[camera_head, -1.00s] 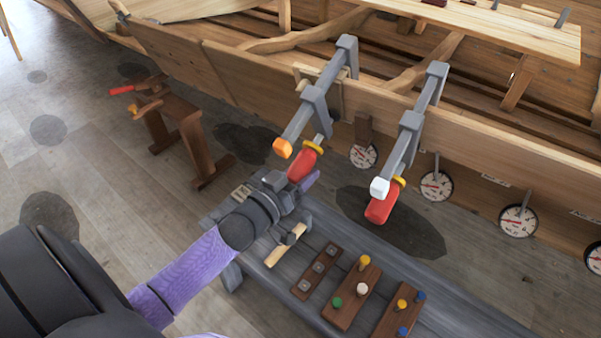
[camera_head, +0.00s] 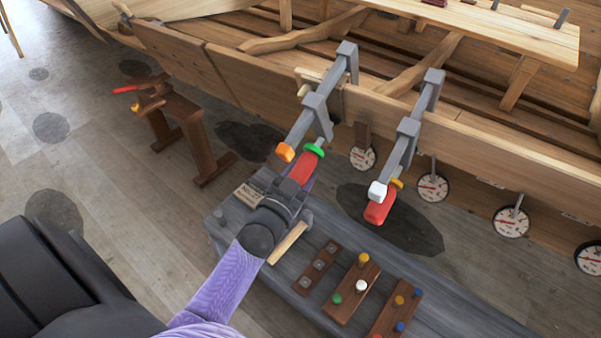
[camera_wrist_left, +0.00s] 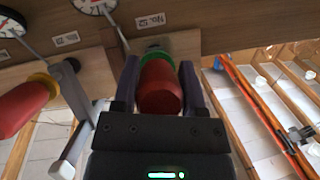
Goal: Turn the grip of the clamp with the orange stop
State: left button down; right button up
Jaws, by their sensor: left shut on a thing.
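The clamp with the orange stop (camera_head: 285,152) sits on the edge of the hull. Its red grip (camera_head: 303,168) has a green collar (camera_head: 314,150) at its upper end. My left gripper (camera_head: 297,182) is shut on this red grip. In the left wrist view the grip (camera_wrist_left: 160,88) lies between the two dark fingers, with the green collar (camera_wrist_left: 155,54) beyond it. A second clamp with a white stop (camera_head: 378,191) stands to the right, with its own red grip (camera_head: 377,211) and a yellow collar (camera_head: 396,184). My right gripper is not in view.
A grey bench (camera_head: 440,306) below holds wooden blocks (camera_head: 352,289) with coloured pegs. Several round dials (camera_head: 433,187) hang along the hull plank (camera_head: 480,165). A brown wooden stand (camera_head: 190,125) with a red-handled clamp is at the left.

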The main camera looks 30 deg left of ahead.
pick_arm(q)
jog(key=shift+m+y, duration=0.4)
jog(key=shift+y, duration=0.1)
jog(key=shift+a, duration=0.1)
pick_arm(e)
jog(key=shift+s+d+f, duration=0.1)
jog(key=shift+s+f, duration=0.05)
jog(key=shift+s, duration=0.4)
pick_arm(q)
jog(key=shift+c, duration=0.7)
grip_release()
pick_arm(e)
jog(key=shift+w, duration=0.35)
pick_arm(q)
jog(key=shift+s, duration=0.1)
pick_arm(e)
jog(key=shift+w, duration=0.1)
